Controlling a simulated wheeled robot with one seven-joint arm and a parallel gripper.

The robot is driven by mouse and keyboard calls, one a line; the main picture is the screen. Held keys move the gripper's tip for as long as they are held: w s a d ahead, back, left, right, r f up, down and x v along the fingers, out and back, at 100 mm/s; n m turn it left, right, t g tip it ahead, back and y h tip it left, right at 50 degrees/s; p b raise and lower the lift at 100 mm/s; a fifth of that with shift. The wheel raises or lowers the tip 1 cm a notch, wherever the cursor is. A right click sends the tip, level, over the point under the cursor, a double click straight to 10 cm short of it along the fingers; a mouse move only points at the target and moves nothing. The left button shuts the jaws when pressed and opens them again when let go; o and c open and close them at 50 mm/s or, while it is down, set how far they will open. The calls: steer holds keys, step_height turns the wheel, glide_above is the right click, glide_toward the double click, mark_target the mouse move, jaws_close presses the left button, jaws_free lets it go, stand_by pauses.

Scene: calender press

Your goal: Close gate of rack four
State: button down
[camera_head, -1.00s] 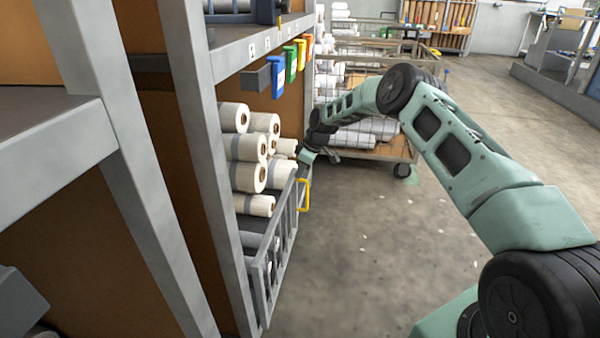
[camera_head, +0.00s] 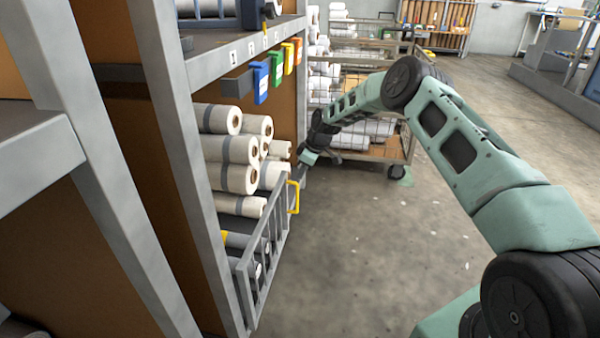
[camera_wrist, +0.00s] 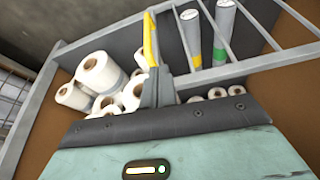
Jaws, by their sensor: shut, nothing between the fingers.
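The gate (camera_head: 262,258) is a grey barred panel on the lower front of the rack with paper rolls. It appears to stand out from the rack front, with tubes visible behind its bars. Its yellow handle (camera_head: 294,197) is at its far end. The gate bars (camera_wrist: 262,28) and the yellow handle (camera_wrist: 150,42) also show in the wrist view. My gripper (camera_head: 299,168) is at the gate's far end, close by the handle. In the wrist view, my gripper's dark fingers (camera_wrist: 156,82) are shut and empty, just below the handle. Whether they touch it, I cannot tell.
White rolls (camera_head: 235,150) are stacked behind the gate. Blue, green, yellow and orange tags (camera_head: 277,66) hang from the shelf above. A wire cart with rolls (camera_head: 365,140) stands beyond my gripper. The floor (camera_head: 400,250) right of the gate is clear.

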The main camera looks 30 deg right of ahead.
steer(key=p+v, duration=0.2)
steer(key=v, duration=0.6)
steer(key=shift+d+r, duration=0.25)
steer(key=shift+d, duration=0.1)
steer(key=s+a+r+m+h, duration=0.1)
steer(key=s+a+r+m, duration=0.2)
steer(key=s, duration=0.5)
steer(key=s+a+r+h, duration=0.1)
steer(key=s+a+r, duration=0.1)
steer(key=s+r, duration=0.45)
steer(key=s+a+r+m+h, duration=0.1)
steer(key=s+a+r+m, duration=0.15)
steer(key=s, duration=0.65)
steer(key=s+r+m, duration=0.3)
steer(key=s+m, duration=0.1)
steer(key=s, duration=0.9)
steer(key=s+a+r+n+g+p, duration=0.15)
steer(key=s+a+n, duration=0.25)
steer(key=s+a, duration=0.45)
steer(key=s+a+r+n+g, duration=0.15)
steer(key=s+a+n, duration=0.35)
steer(key=a, duration=0.6)
step_height(320, 180, up, 28)
steer(key=m+p, duration=0.1)
steer(key=p, duration=2.7)
steer(key=shift+s+d+y, duration=0.3)
steer(key=shift+d, duration=0.05)
